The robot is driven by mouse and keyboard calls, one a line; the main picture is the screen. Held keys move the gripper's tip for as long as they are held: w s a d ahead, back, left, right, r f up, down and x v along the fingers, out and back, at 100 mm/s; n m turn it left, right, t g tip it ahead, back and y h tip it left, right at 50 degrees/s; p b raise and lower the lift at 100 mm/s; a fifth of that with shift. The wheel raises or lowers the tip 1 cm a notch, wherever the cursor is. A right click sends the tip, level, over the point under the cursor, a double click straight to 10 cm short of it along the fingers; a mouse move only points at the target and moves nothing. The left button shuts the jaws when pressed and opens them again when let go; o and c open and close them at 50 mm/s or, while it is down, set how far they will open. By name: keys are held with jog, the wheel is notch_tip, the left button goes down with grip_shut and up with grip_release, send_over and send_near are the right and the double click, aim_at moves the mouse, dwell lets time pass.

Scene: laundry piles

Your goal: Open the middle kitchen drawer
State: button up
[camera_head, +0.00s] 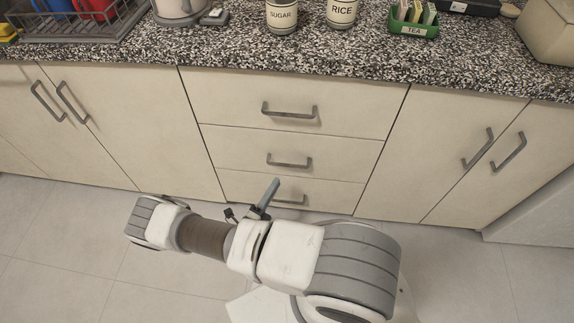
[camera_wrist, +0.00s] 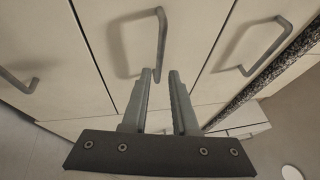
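The middle drawer (camera_head: 235,145) is shut in the cabinet, between a taller top drawer and a bottom drawer. Its grey bar handle (camera_head: 289,162) is clear in the head view. In the wrist view the same handle (camera_wrist: 162,35) runs up the picture from just beyond my fingertips. My gripper (camera_wrist: 160,74) is open, its two fingers apart with a gap between them. The near end of the handle lines up with that gap; whether it lies between the fingers in depth I cannot tell. In the head view my gripper (camera_head: 270,192) is low before the drawers, partly hidden by my arm.
The top drawer handle (camera_head: 289,111) and bottom drawer handle (camera_head: 290,200) are close by. Cupboard doors with handles flank the drawers. The speckled countertop (camera_head: 250,65) overhangs above, holding jars and a dish rack (camera_head: 85,25). The tiled floor (camera_head: 60,270) is clear at left.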

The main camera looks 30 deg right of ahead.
aim_at(287, 165)
jog(key=x, duration=0.8)
jog(key=shift+w+d+b, duration=0.2)
jog(key=shift+d+b, duration=0.05)
jog(key=shift+b, duration=0.1)
grip_shut()
dwell(0.9)
